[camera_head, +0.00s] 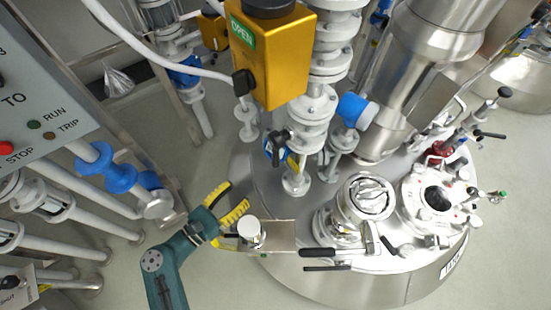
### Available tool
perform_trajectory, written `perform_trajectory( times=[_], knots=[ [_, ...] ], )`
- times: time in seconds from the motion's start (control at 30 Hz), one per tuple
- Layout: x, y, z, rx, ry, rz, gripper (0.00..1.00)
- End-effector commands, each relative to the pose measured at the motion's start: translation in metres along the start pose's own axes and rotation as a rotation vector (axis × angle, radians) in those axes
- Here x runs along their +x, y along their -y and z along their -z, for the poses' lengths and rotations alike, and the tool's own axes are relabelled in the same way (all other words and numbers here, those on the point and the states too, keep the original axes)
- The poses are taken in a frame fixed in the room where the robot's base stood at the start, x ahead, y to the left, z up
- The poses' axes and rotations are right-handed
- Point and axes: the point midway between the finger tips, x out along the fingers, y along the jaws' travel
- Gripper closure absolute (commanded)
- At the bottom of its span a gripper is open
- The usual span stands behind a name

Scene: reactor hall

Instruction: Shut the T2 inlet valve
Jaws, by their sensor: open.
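My teal arm comes up from the bottom edge in the head view. My gripper (238,226), with yellow and black fingers, is open at the left edge of the steel reactor lid. A white round-capped fitting (250,231) stands by the fingertips, beside a flat metal plate (284,235). I cannot tell whether the fingers touch it. No T2 label is legible, so I cannot tell which valve is the T2 inlet valve. A black-handled valve (280,145) sits on the white pipework above the lid. A yellow actuator box (269,50) marked OPEN is higher up.
A control panel (40,100) with a red STOP button and blue-jointed pipes (120,178) stand left. Floor shows around the arm.

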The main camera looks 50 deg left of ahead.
Motion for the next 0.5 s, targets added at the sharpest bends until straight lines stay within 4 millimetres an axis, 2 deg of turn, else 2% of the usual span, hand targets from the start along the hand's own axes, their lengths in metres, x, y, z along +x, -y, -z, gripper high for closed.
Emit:
perform_trajectory(
  times=[0.5],
  knots=[
    [0.119,0.002,0.001,0.002,0.005,0.007,0.49]
  ],
)
